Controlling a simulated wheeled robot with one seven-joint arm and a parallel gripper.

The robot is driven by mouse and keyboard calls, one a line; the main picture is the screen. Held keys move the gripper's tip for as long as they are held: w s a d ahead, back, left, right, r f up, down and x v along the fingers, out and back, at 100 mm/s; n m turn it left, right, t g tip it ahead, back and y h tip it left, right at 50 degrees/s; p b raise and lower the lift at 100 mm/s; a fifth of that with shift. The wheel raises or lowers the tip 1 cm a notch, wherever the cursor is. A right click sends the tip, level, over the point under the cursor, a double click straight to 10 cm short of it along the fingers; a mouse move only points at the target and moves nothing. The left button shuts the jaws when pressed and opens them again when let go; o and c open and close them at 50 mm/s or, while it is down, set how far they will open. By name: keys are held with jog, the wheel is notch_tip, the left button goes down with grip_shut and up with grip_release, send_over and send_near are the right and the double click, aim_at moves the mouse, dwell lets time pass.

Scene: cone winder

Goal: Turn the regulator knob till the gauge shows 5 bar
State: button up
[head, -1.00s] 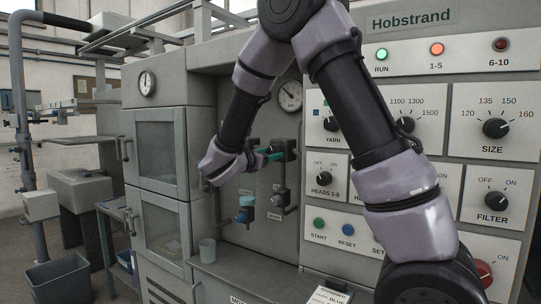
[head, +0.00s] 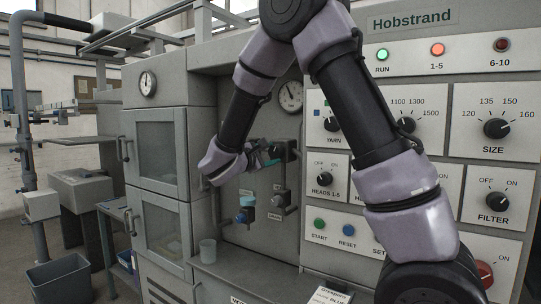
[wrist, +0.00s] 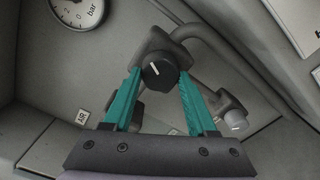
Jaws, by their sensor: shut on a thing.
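The black regulator knob (wrist: 159,74) shows in the wrist view with a pale pointer line on its face. My gripper (wrist: 160,82) is shut on it, one teal finger on each side. In the head view my gripper (head: 271,153) reaches the regulator (head: 286,150) on the grey panel, and the fingers and wrist hide most of the knob. The round white pressure gauge (head: 290,97) is above it; its needle points up and slightly left, too small to read exactly. In the wrist view the gauge (wrist: 79,10) is cut off by the top edge.
Pipes and a blue-handled valve (head: 246,208) are below the regulator. A grey cup (head: 207,249) stands on the ledge beneath. The switch panel with the yarn knob (head: 332,124) is to the right, close behind my arm. A cabinet (head: 160,150) is on the left.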

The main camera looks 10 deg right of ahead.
jog(key=shift+m, duration=0.6)
jog(key=o, duration=1.4)
jog(key=shift+c, duration=0.2)
jog(key=v, duration=1.1)
jog(key=shift+d, duration=0.15)
